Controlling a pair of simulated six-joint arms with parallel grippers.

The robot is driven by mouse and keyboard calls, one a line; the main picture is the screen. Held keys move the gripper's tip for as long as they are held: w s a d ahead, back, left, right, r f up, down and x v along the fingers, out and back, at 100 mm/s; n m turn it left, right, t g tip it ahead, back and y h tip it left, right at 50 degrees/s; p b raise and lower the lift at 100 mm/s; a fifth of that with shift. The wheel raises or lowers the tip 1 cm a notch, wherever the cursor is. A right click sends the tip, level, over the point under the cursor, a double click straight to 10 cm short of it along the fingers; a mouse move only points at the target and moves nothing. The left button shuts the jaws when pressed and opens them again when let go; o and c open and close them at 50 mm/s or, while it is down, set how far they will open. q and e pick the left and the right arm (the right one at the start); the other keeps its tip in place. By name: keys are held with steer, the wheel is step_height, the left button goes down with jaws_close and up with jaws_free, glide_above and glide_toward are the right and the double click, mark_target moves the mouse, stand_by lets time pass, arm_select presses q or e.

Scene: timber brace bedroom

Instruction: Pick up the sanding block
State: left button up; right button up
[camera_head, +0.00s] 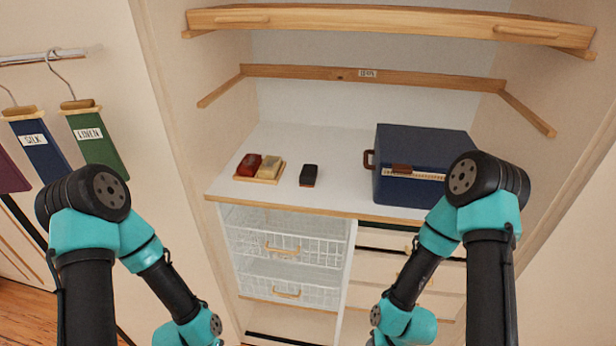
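A small black block with a reddish lower edge, which looks like the sanding block (309,175), lies on the white shelf top near its middle. Nothing touches it. Just left of it, a dark red block (249,165) and a tan block (268,167) sit side by side on a small wooden tray (243,180). My two arms come in from the lower left and lower right and reach down past the bottom edge. Both grippers are out of the picture.
A dark blue case (409,189) stands on the right of the white shelf top (335,200). Wire drawers (288,243) are below. A wooden rail (375,77) and a wooden shelf (390,24) are above. Labelled hanging samples (95,143) are at left. The shelf's front middle is clear.

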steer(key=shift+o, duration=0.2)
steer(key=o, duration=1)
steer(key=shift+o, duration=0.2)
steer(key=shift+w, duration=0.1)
